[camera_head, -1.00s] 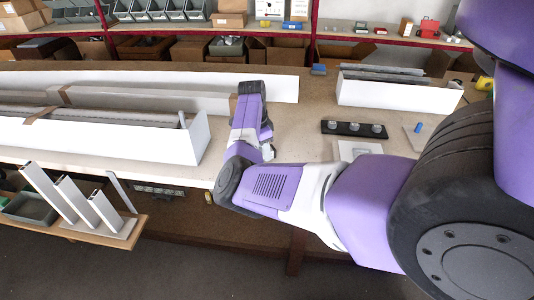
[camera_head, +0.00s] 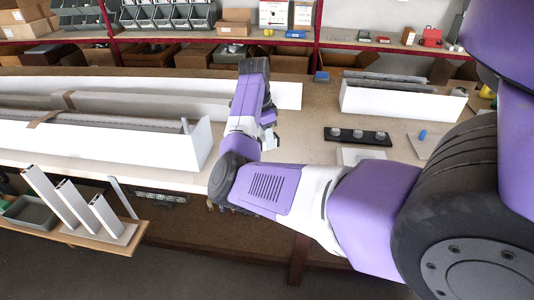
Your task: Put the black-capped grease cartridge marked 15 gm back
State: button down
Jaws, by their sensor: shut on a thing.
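My gripper (camera_head: 270,138) shows only as a small dark and pale part beside my purple wrist, over the workbench. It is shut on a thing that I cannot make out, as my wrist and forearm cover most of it. No black-capped cartridge or 15 gm marking can be read in this view. A black strip (camera_head: 345,140) with three round silver-topped pieces (camera_head: 358,134) lies on the bench to the right of my gripper. A small blue piece (camera_head: 422,135) lies on a grey plate at the far right.
Long white profiles (camera_head: 110,145) fill the bench's left side. A white box (camera_head: 400,103) of grey strips stands at the back right. A pale plate (camera_head: 362,155) lies in front of the black strip. Upright white profiles stand on a wooden shelf (camera_head: 75,238) at the lower left.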

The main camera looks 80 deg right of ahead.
notch_tip(320, 180, up, 11)
jog(key=w+d+f+m+t+y+p, duration=0.1)
jog(key=w+f+m+t+y, duration=0.1)
jog(key=w+f+m+t, duration=0.2)
jog(key=shift+w+d+f+m+t, duration=0.2)
jog(key=shift+f+m+t, duration=0.5)
jog(key=shift+f+t, duration=1.15)
jog(key=shift+f, duration=0.15)
